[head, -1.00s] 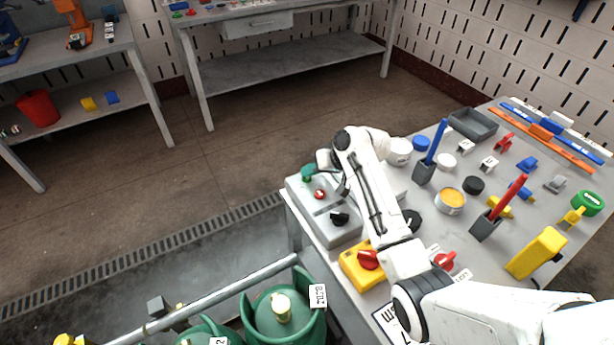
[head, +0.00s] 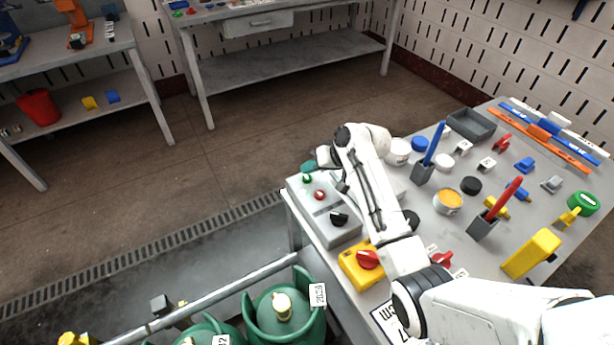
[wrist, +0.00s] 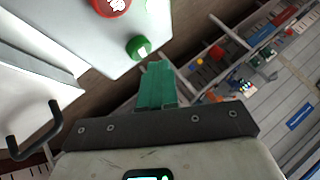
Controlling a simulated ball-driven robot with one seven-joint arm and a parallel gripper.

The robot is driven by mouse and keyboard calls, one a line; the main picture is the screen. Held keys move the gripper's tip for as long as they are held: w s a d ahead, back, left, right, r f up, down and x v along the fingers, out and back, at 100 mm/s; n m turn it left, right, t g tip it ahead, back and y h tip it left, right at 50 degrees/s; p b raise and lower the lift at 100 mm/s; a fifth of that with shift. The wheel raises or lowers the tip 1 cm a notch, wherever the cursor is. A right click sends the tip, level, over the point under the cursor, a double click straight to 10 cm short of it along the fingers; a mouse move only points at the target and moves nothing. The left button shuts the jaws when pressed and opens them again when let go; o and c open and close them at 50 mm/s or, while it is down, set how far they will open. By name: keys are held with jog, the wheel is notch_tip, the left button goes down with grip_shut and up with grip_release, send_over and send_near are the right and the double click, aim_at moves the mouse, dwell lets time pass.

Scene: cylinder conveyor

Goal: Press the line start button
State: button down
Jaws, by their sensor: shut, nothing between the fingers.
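A grey control box (head: 325,228) stands on the near left corner of the table. It carries a green button (head: 307,178), a red button (head: 320,195) and a black knob (head: 339,219). The wrist view also shows the green button (wrist: 138,47) and part of the red button (wrist: 112,6). My gripper (head: 308,166) has green fingers, shut and empty. In the wrist view the fingertips (wrist: 156,68) are just beside the green button, with a small gap in the picture. I cannot tell their height over it, or whether the button is pressed in.
A yellow box with a red knob (head: 368,260) sits nearer on the same table. Tins, pen holders and clips crowd the table (head: 411,233) to the right.

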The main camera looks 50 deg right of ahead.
aim_at(310, 178)
jog(key=shift+r+p, duration=2.2)
jog(key=shift+r, duration=0.35)
jog(key=shift+f, duration=0.1)
jog(key=shift+a, duration=0.1)
